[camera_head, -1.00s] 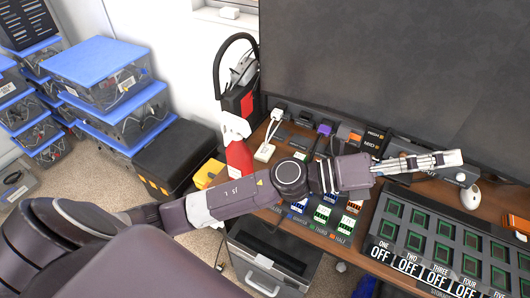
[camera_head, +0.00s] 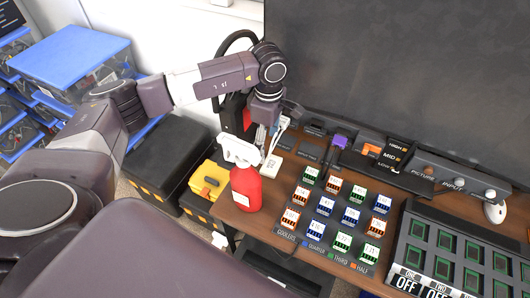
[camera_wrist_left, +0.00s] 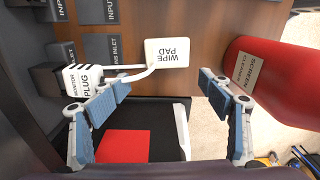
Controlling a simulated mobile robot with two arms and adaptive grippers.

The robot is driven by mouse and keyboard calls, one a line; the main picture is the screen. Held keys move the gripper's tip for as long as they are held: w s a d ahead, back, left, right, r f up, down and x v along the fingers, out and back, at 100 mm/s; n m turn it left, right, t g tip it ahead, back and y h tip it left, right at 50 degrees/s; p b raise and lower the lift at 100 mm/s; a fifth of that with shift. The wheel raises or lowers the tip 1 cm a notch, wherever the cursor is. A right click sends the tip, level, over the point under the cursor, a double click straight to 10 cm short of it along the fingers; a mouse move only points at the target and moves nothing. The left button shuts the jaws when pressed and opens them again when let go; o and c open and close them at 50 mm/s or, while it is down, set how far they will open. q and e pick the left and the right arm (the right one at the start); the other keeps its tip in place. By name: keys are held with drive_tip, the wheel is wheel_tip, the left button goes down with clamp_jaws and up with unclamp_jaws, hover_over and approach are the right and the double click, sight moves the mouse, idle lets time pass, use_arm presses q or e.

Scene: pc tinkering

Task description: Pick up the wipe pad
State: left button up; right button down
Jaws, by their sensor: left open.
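The wipe pad is a small white block (camera_head: 271,166) on the wooden desk near its left edge, just right of the red screen cleaner bottle. In the left wrist view the pad (camera_wrist_left: 168,52) shows its upside-down label, above and between my fingers. My left gripper (camera_head: 268,141) points down over the desk just behind the pad. In the wrist view its two fingers (camera_wrist_left: 162,90) are spread apart with nothing gripped. The pad's contact with the desk is hard to judge. My right gripper is not in view.
The screen cleaner bottle (camera_head: 246,188) stands close to the pad; it also shows in the wrist view (camera_wrist_left: 270,85). A white monitor plug (camera_wrist_left: 84,78) has cables running toward the pad. Small labelled blocks (camera_head: 325,207) fill the desk to the right. A large dark monitor (camera_head: 390,75) stands behind.

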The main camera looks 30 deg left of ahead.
sight(271, 164)
use_arm(q)
drive_tip(key=shift+s+d+f, duration=0.55)
drive_tip(key=shift+s+d, duration=0.05)
drive_tip(key=shift+d, duration=0.1)
drive_tip(key=shift+d+f+p, duration=0.2)
drive_tip(key=shift+f+p, duration=0.2)
drive_tip(key=shift+f, duration=0.2)
drive_tip(key=shift+d+f+p, duration=0.15)
drive_tip(key=shift+f+p, duration=0.25)
drive_tip(key=shift+f, duration=0.15)
wheel_tip(271, 164, down, 3)
drive_tip(key=shift+a+r, duration=0.15)
drive_tip(key=shift+r, duration=0.05)
drive_tip(key=shift+f, duration=0.3)
drive_tip(key=shift+w, duration=0.1)
drive_tip(key=c, duration=1.1)
drive_tip(key=shift+o, duration=0.2)
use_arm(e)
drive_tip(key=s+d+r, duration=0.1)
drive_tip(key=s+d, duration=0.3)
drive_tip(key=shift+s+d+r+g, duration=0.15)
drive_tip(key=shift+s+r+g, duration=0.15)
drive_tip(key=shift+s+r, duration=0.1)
